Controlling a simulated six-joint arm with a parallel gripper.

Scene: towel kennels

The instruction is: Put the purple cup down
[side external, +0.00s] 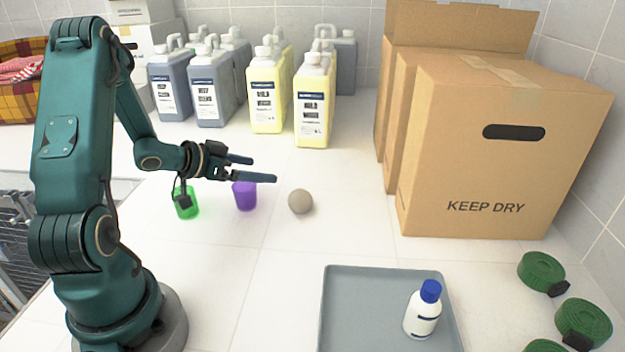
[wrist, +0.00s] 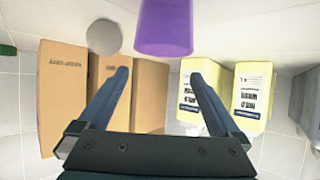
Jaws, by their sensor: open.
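The purple cup (side external: 244,197) stands upright on the white table in the side external view. Its top edge is partly hidden behind my gripper's finger. My gripper (side external: 262,169) is open and level, with its two fingers apart, empty and just above the cup. In the wrist view, which looks upside down, the purple cup (wrist: 163,28) is at the top edge, cut off. It lies outside the gap between the open fingers (wrist: 158,73).
A green cup (side external: 186,204) stands left of the purple one, and a grey-beige ball (side external: 300,201) lies to its right. Several jugs (side external: 268,95) stand behind. Cardboard boxes (side external: 490,150) stand right. A grey tray (side external: 350,310) holds a white bottle (side external: 423,312). Green strap rolls (side external: 541,271) lie front right.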

